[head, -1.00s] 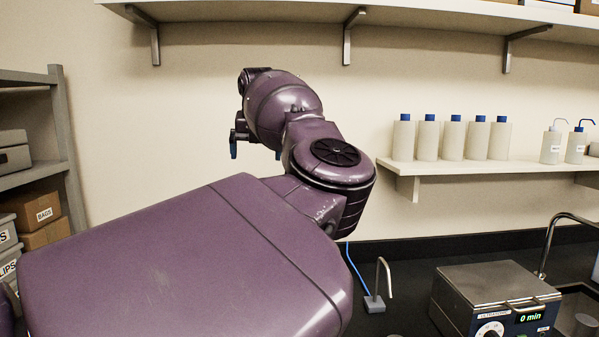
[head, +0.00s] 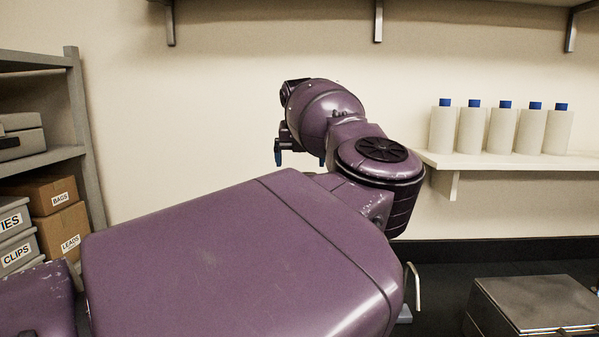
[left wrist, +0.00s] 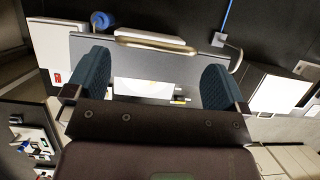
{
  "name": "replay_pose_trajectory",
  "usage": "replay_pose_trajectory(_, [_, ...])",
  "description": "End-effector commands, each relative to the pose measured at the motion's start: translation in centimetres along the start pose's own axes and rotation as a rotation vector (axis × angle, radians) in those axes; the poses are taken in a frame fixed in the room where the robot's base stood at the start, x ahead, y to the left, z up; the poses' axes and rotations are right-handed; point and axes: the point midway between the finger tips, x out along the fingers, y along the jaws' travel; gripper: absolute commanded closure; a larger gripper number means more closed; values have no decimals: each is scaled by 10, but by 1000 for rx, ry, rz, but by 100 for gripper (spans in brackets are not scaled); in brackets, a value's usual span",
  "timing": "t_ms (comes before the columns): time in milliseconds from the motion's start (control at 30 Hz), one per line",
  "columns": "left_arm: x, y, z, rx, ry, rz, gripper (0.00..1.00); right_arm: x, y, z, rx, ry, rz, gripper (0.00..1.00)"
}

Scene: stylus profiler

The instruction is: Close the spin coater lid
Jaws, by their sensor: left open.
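My left gripper (head: 300,159) is open and raised in front of the back wall in the head view, with its blue fingertips pointing down. In the left wrist view its two blue fingers (left wrist: 157,68) are spread with nothing between them. Beyond them is a grey flat-topped unit (left wrist: 203,55) with a pale, partly round window-like area and a light bar along one edge. It may be the spin coater, but I cannot tell for sure, nor how its lid stands. No spin coater shows in the head view, where my arm hides much of the bench. My right gripper is not in view.
A metal box-shaped unit (head: 538,303) stands on the dark bench at right. A bent metal tube (head: 415,285) rises beside my arm. Several blue-capped bottles (head: 502,130) stand on a wall shelf (head: 520,162). Labelled boxes (head: 60,228) fill the left rack.

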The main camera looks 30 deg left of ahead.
Motion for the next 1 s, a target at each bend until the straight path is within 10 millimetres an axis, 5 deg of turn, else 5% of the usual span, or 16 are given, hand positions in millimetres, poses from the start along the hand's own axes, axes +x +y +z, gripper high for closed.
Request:
replay_pose_trajectory(233, [23, -1, -8, 5, -1, -2, 0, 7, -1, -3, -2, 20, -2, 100])
replay_pose_trajectory(633, [26, -1, -9, 6, -1, -2, 2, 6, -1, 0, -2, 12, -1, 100])
replay_pose_trajectory(933, [26, -1, -9, 6, 0, -2, 48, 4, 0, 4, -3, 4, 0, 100])
replay_pose_trajectory(1000, [26, -1, -9, 6, -1, -2, 51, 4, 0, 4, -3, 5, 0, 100])
